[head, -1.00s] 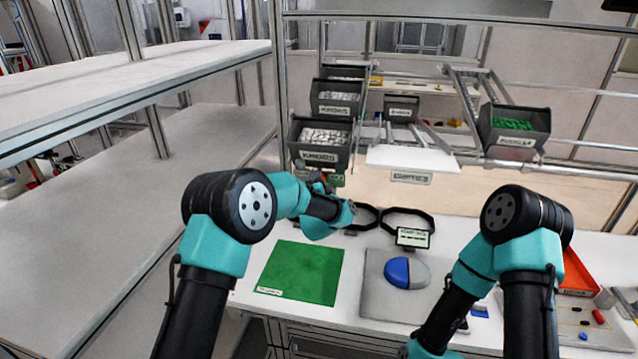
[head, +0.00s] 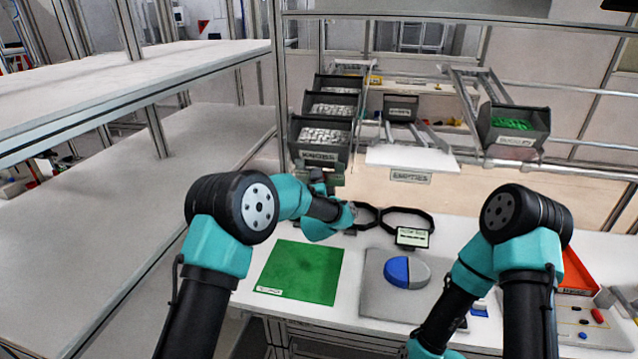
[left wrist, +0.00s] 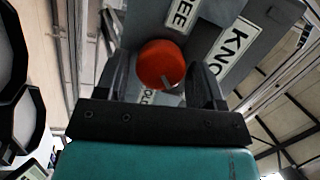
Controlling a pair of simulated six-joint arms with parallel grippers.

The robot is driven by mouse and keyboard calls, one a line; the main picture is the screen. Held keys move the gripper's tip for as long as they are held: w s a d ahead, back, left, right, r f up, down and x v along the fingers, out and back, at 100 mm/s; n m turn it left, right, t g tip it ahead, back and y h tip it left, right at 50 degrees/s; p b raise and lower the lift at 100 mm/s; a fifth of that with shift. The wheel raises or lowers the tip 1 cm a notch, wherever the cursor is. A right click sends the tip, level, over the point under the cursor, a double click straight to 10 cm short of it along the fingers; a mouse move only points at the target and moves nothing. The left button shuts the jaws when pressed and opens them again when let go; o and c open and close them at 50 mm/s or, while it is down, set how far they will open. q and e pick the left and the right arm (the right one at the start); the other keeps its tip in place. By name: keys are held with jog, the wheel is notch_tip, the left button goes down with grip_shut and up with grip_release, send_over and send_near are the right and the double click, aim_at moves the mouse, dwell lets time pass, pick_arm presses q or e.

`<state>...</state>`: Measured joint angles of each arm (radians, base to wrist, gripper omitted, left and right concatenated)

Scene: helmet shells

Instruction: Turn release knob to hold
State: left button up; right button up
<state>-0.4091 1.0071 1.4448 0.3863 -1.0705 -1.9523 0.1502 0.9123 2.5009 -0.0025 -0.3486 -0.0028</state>
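The release knob (left wrist: 161,64) is round and orange-red, with a small pale pointer mark near its lower right edge in the left wrist view. A label ending in "EE" (left wrist: 183,14) sits above it, and a partly hidden label (left wrist: 150,97) lies below it. My left gripper (left wrist: 165,80) has its fingers apart, one on each side of the knob; whether they touch it is unclear. In the head view my left gripper (head: 318,180) is up at the front of the KNOBS bin, and the knob is hidden there. My right gripper is out of view.
The grey KNOBS bin (head: 319,142) holds pale parts. Below lie a green mat (head: 300,272), a grey board (head: 375,300) with a blue and grey dome (head: 408,272), dark rings (head: 408,218) and a small display (head: 412,237). An orange tray (head: 578,270) stands at right.

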pick_arm(q)
jog(key=shift+o, duration=1)
jog(key=shift+s, duration=0.1)
jog(key=s+f, duration=0.2)
jog(key=s, duration=1.5)
jog(key=shift+f, duration=0.4)
jog(key=shift+a, duration=0.1)
